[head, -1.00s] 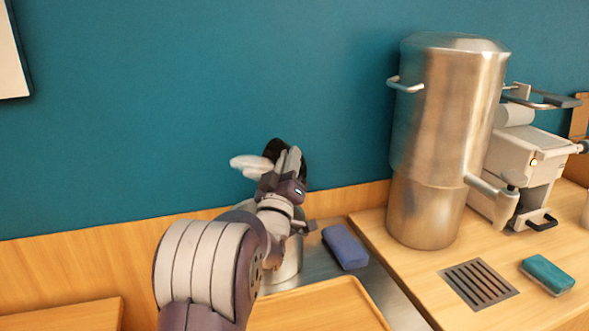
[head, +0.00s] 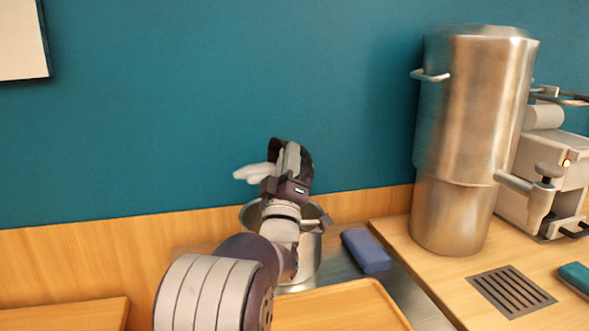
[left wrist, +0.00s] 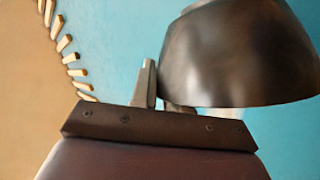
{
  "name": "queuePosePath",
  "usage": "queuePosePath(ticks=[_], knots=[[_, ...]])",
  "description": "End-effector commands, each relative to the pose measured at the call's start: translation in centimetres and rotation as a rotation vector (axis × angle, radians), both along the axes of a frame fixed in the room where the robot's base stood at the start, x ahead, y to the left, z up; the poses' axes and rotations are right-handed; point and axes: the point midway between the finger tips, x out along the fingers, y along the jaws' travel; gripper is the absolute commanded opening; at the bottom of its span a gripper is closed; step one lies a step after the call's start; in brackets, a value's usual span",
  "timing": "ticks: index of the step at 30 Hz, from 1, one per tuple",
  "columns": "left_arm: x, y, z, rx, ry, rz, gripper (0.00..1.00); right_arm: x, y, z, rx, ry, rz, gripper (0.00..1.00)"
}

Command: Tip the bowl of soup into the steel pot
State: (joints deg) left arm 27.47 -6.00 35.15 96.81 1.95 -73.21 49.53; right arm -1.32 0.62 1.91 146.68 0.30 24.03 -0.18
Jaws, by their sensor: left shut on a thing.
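My left gripper (head: 289,160) is shut on a dark bowl (left wrist: 240,55), which fills the upper right of the left wrist view. In the head view the bowl is mostly hidden behind the gripper, with dark edges showing around the fingers. It is held tilted, above the steel pot (head: 308,262). The pot stands against the back ledge, its rim showing on both sides of my left arm; its inside is mostly hidden. A pale lump (head: 254,173) shows left of the gripper; I cannot tell what it is. My right gripper is not in view.
A blue sponge (head: 366,250) lies right of the pot. A tall steel urn (head: 470,130) with a tap and a pale machine (head: 555,180) stand farther right. A wooden tray (head: 340,306) lies in front of the pot. A teal wall rises behind.

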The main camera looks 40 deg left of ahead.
Motion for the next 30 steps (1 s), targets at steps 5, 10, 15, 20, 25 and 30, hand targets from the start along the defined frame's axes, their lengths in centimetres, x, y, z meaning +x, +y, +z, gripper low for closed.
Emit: queuePosePath(ticks=[5, 10, 15, 20, 25, 30], knots=[[-0.6, 0.4, -0.6, -0.031, -0.053, -0.001, 0.00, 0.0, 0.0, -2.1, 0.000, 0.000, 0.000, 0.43], [-1.2, 0.7, -0.7, -0.060, -0.097, 0.000, 0.00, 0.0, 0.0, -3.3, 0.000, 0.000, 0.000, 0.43], [-1.5, 0.9, -0.5, -0.078, -0.125, 0.000, 0.00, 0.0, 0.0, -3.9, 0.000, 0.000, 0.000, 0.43], [-1.6, 1.0, -0.4, -0.084, -0.134, 0.000, 0.00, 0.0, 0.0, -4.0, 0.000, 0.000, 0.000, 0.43], [-1.6, 1.0, -0.3, -0.084, -0.134, 0.000, 0.00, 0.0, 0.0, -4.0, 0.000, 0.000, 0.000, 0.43], [-1.6, 1.0, -0.3, -0.084, -0.134, 0.000, 0.00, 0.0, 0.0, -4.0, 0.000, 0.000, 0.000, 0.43]])
